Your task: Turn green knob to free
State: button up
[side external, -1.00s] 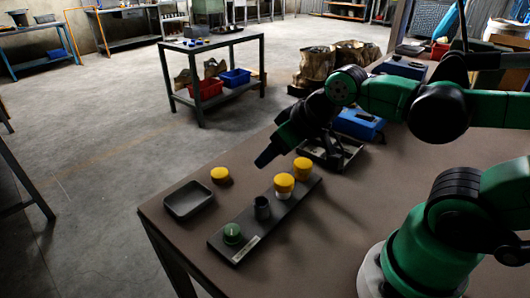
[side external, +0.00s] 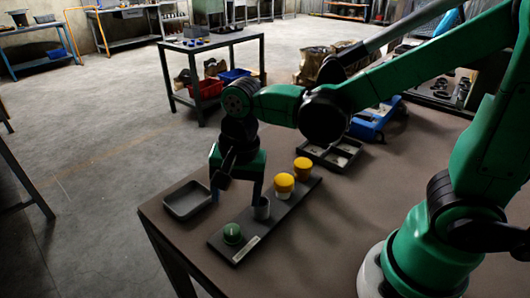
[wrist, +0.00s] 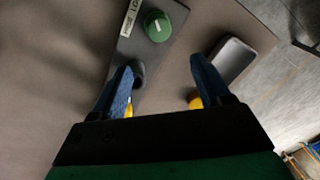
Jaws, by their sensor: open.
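The green knob (side external: 233,233) sits at the near end of a dark board (side external: 287,211) on the brown table. It carries a pale line on its top. It also shows in the wrist view (wrist: 158,26), beyond my fingertips, with the pale line across it. My gripper (side external: 236,206) points down above the table, behind the knob and close to the grey cup (side external: 262,209). In the wrist view my gripper (wrist: 160,62) has its two blue fingers wide apart with no object held. The knob lies clear of both fingers. Part of the cup is hidden by the left finger.
Two yellow-capped pieces (side external: 284,183) stand farther along the board. A grey tray (side external: 187,199) lies left of my gripper. A loose yellow piece (wrist: 195,103) is partly hidden by my right finger. A white label (side external: 245,249) is beside the knob.

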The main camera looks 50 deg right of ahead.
aim_at(232, 229)
jog(key=shift+a+f+m+g, duration=0.5)
jog(key=shift+a+f+m, duration=0.25)
jog(key=shift+m, duration=0.15)
jog(key=shift+f, duration=2.85)
grip_shut()
